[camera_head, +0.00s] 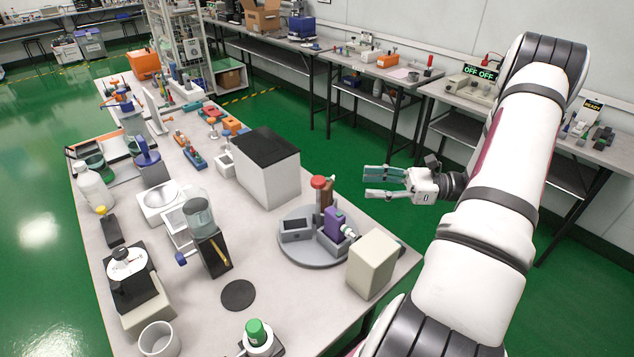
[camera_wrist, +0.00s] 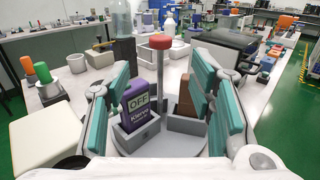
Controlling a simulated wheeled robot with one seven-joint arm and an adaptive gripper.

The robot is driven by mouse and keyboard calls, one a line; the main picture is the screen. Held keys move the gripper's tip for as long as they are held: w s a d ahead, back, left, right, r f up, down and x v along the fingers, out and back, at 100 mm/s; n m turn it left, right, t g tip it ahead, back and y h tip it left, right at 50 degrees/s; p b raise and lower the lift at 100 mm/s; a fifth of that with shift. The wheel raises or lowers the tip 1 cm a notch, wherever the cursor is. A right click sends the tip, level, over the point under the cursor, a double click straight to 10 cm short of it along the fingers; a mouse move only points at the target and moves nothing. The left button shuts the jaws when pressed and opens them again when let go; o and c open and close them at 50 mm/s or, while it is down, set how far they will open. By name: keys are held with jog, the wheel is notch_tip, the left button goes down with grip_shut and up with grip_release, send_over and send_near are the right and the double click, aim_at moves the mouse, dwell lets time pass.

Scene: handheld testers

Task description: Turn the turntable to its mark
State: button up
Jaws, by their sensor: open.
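The turntable (camera_head: 310,263) is a round grey disc on the near right part of the bench. It carries a grey boxy device (camera_head: 296,229), a purple tester (camera_head: 334,222) in a grey holder and a brown block (camera_head: 327,192). A post with a red cap (camera_head: 318,182) stands among them. I cannot make out the turntable's mark.
A beige box (camera_head: 371,265) stands close to the turntable at the bench's right edge. A white box with a black top (camera_head: 265,170) stands behind it. A water-bottle stand (camera_head: 210,240) is to the left. A dark round pad (camera_head: 238,295) lies in front on clear bench.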

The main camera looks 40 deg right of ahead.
aim_at(318, 179)
jog(key=p+x, duration=0.1)
jog(key=x, duration=1.2)
jog(key=shift+w+a, duration=0.2)
jog(key=shift+w, duration=0.1)
grip_shut()
